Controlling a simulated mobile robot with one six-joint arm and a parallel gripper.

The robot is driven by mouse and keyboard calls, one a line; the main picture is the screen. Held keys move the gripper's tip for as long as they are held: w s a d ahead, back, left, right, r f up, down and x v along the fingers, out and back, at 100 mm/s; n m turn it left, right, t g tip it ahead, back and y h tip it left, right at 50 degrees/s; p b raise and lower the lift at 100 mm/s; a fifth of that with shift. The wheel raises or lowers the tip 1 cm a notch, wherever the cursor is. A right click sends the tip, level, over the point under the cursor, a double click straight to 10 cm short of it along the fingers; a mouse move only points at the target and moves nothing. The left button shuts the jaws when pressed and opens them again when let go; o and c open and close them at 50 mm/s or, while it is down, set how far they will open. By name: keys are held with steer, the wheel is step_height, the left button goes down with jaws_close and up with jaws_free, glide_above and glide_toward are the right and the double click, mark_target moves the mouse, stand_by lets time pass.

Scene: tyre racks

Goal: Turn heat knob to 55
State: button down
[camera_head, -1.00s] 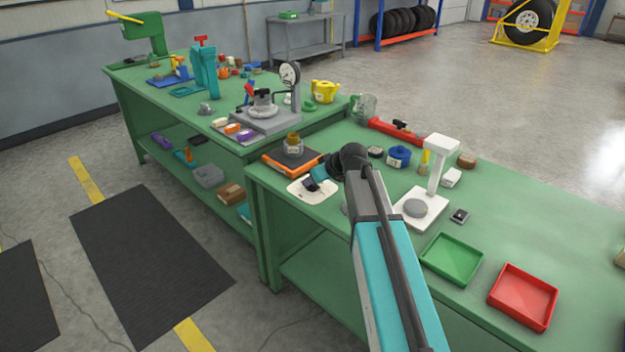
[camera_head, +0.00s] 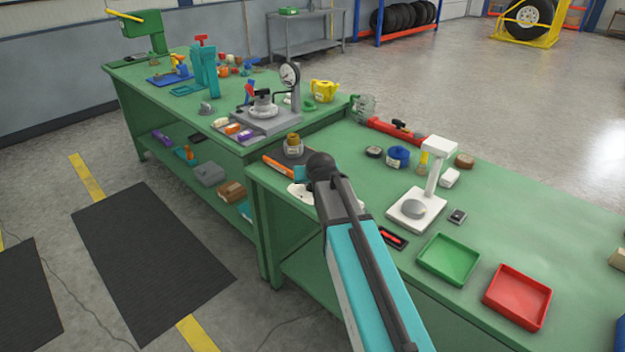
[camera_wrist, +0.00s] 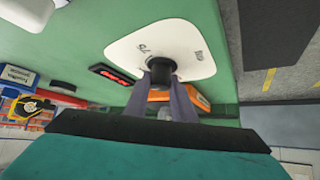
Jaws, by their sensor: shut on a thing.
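The heat knob (camera_wrist: 158,68) is a black round knob in the middle of a white plate in the wrist view. The plate (camera_wrist: 124,46) carries a printed "75" and another mark too small to read; the knob's setting cannot be read. It also shows in the head view as a white patch (camera_head: 299,195), partly hidden behind my arm. My gripper (camera_wrist: 164,75) has its two grey fingers at the knob, one on each side, shut on it. In the head view my arm hides the fingers and the knob.
A small black display with red digits (camera_wrist: 117,75) lies beside the plate; it also shows in the head view (camera_head: 393,238), unreadable. An orange-edged block (camera_head: 277,166) and a jar (camera_head: 293,146) stand behind. A white stand (camera_head: 418,211), green tray (camera_head: 449,258) and red tray (camera_head: 517,296) are at right.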

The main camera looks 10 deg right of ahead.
steer(key=shift+m+h, duration=0.4)
steer(key=shift+m, duration=0.1)
steer(key=c, duration=1.5)
jaws_free()
steer(key=shift+s+r, duration=0.1)
steer(key=v, duration=1.3)
steer(key=shift+s+r, duration=0.15)
steer(key=shift+r, duration=0.05)
steer(key=shift+s+a, duration=0.1)
